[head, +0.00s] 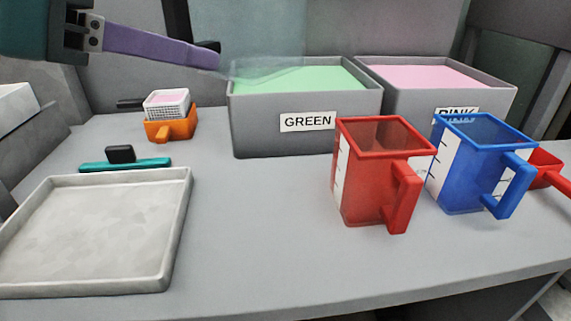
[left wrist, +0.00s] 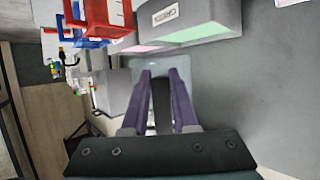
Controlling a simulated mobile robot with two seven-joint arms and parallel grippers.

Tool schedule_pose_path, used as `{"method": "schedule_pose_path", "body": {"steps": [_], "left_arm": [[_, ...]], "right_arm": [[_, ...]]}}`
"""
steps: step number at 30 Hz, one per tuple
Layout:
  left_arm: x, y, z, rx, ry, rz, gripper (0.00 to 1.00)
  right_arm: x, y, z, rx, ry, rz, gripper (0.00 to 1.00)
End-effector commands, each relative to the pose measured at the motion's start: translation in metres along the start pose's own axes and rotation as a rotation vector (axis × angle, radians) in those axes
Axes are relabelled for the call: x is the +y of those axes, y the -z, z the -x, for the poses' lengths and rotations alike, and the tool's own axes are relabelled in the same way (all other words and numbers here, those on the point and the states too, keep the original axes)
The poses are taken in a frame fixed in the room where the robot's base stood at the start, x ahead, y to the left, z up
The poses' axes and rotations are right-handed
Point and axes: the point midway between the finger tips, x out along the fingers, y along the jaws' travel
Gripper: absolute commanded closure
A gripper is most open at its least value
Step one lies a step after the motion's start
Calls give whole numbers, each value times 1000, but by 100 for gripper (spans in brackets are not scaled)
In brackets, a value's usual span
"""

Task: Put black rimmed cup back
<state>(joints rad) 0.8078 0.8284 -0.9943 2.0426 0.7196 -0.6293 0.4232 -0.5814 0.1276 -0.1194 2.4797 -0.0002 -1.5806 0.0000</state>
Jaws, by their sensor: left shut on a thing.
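My left gripper (head: 214,56) has purple fingers and reaches in from the upper left, above the table. It is shut on a dark part, perhaps a handle, of a see-through vessel (head: 268,40), which looks like the cup. The vessel is held up in front of the green bin (head: 300,140), overlapping its left part in the picture. In the left wrist view the dark part lies between the fingers (left wrist: 160,76), with the pale clear body (left wrist: 181,63) beyond. I cannot make out a black rim. My right gripper is not in view.
A pink bin (head: 408,113) stands right of the green one. A red jug (head: 365,180), a blue jug (head: 470,170) and a red scoop (head: 543,170) stand at right. A grey tray (head: 180,215), teal tool (head: 120,165) and orange holder (head: 182,126) are at left. The middle front is clear.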

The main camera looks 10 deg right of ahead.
Motion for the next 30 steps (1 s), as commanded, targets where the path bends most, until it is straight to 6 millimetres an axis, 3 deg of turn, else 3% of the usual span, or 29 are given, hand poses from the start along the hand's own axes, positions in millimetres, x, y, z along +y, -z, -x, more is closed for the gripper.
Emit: {"method": "schedule_pose_path", "body": {"steps": [5, 18, 26, 30], "left_arm": [[5, -18, -7, -1, -11, -2, 100], [5, -130, -53, -1, -10, -2, 100], [5, -154, -64, 1, -10, -4, 100], [5, -177, -73, 0, -10, -2, 100]], "right_arm": [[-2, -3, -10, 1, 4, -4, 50], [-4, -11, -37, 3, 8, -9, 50], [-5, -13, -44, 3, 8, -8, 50], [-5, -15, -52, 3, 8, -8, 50]]}}
